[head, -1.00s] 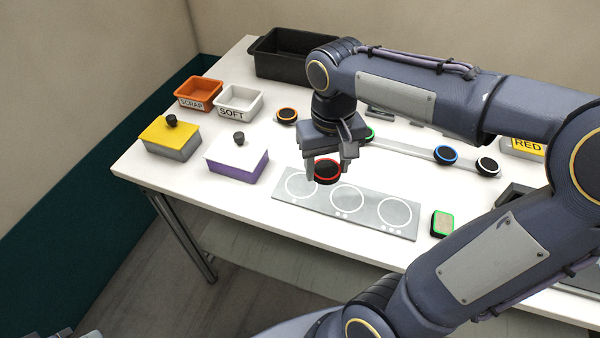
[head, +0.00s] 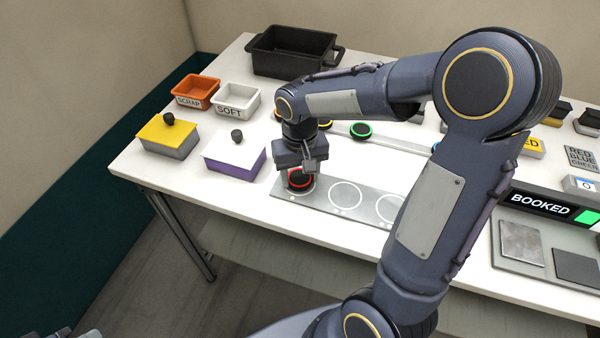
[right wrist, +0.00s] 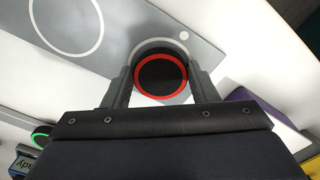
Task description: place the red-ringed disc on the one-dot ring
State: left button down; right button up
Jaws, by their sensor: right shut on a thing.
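The red-ringed black disc (head: 301,180) is between the fingers of my right gripper (head: 302,183), which is shut on it. It also shows in the right wrist view (right wrist: 160,75). The disc is over the left end of the grey plate (head: 325,209), at the leftmost ring, and covers most of that ring. A single white dot (right wrist: 184,35) shows beside this ring in the right wrist view. I cannot tell whether the disc touches the plate. Only a sliver of my left gripper (head: 77,333) shows at the bottom left edge.
The middle ring (head: 345,195) is empty; my arm partly hides the right one. A purple box with white lid (head: 236,154) stands close left of the plate. Behind are a yellow-lidded box (head: 168,135), the SOFT tray (head: 237,101), the SCRAP tray (head: 196,92) and a black bin (head: 293,53).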

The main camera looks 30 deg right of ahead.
aim_at(300, 179)
jog(key=shift+f, duration=0.2)
jog(key=o, duration=1)
jog(key=shift+o, duration=0.2)
jog(key=shift+r, duration=0.15)
notch_tip(300, 179, up, 12)
jog(key=s+a+f+t+y, duration=0.2)
jog(key=s, duration=0.6)
jog(key=s+a+f+n+t+y, duration=0.1)
jog(key=s+a+f+t, duration=0.1)
jog(key=s, duration=0.6)
jog(key=shift+s+t+y+p, duration=0.3)
jog(key=shift+t+y+p, duration=0.15)
jog(key=shift+t, duration=0.35)
